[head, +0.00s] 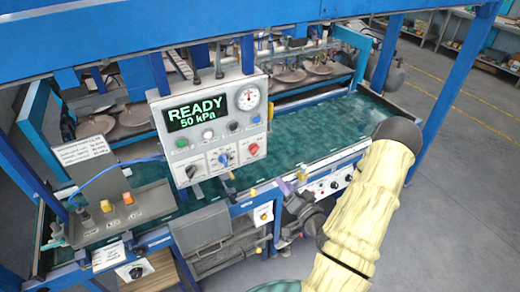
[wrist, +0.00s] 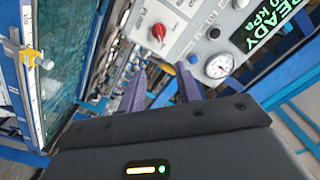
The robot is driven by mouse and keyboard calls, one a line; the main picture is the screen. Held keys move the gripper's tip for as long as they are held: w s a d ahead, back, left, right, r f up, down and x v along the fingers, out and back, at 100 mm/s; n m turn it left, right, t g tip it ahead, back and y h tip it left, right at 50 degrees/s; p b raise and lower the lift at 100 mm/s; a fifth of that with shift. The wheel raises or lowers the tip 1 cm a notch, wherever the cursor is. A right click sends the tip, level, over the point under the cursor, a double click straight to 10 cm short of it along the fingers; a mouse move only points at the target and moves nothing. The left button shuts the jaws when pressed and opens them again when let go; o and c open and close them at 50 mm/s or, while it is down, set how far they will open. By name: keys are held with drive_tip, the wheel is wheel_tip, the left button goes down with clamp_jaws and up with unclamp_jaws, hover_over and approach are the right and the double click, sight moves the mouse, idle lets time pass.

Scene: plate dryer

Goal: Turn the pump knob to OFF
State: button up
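The control panel (head: 228,120) is a pale box with a green "READY 50 kPa" display and a pressure gauge.
A blue frame surrounds the green wet bed (head: 330,132). A yellow fitting (wrist: 30,57) is on the bed's edge in the wrist view. Open floor lies at the right.

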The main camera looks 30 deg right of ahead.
sight(257, 151)
drive_tip(key=shift+w+f+b, duration=0.15)
drive_tip(key=shift+f+b, duration=0.05)
drive_tip(key=shift+b, duration=0.3)
drive_tip(key=w+b, duration=0.2)
drive_tip(key=b, duration=0.5)
drive_tip(key=shift+w, duration=0.15)
drive_tip(key=shift+w+a+b, duration=0.1)
drive_tip(key=shift+w+b, duration=0.1)
drive_tip(key=shift+b, duration=0.9)
drive_tip(key=w+p, duration=0.2)
drive_tip(key=w, duration=0.2)
drive_tip(key=w+p, duration=0.2)
drive_tip(key=w, duration=0.3)
drive_tip(key=w+p, duration=0.2)
drive_tip(key=w, duration=0.2)
drive_tip(key=shift+w+a+r, duration=0.2)
drive_tip(key=shift+w+r, duration=0.05)
drive_tip(key=shift+w, duration=0.1)
drive_tip(key=shift+w+f, duration=0.15)
drive_tip(key=shift+w, duration=0.3)
drive_tip(key=shift+c, duration=0.2)
